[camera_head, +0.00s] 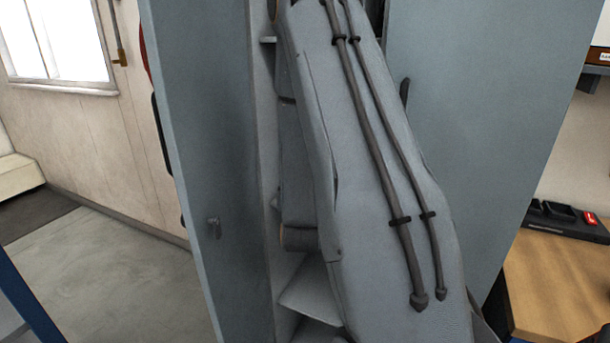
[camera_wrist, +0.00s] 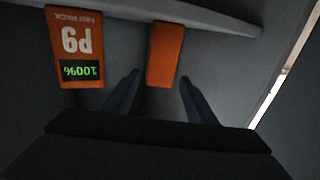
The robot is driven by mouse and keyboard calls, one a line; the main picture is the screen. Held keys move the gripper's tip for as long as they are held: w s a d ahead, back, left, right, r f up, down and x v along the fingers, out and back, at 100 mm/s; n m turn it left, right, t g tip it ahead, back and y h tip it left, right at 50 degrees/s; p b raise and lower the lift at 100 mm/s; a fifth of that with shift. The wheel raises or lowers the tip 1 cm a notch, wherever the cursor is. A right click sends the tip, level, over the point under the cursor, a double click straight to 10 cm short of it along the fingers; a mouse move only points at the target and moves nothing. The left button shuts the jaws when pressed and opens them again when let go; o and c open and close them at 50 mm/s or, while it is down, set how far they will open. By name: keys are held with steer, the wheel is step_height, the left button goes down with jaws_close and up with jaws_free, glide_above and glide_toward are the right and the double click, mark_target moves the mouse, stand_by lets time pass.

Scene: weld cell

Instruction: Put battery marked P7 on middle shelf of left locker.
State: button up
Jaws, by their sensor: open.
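In the wrist view, a plain orange block (camera_wrist: 165,52), like a battery, lies just beyond or between the fingertips of my open gripper (camera_wrist: 160,78); no marking shows on it. To its left is an orange battery (camera_wrist: 62,22) with upside-down lettering. Its label starts with P, with a digit like 9 or 6, and a green display reads 100%. Both are beside a pale shelf edge (camera_wrist: 215,17). In the head view, a grey locker (camera_head: 215,150) stands open and my arm reaches into it. My gripper and the batteries are hidden there. I cannot make out P7.
An open grey locker door (camera_head: 480,110) stands right of my arm. A lower shelf (camera_head: 312,288) shows beside the arm. At right is a wooden bench (camera_head: 560,275) with a black tray (camera_head: 555,215) and a small red item (camera_head: 590,218). Floor (camera_head: 110,275) is clear at left.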

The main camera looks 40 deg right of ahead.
steer(key=p+v, duration=0.3)
steer(key=v, duration=0.5)
steer(key=shift+s+p, duration=0.15)
steer(key=shift+p, duration=0.15)
steer(key=shift+a, duration=0.15)
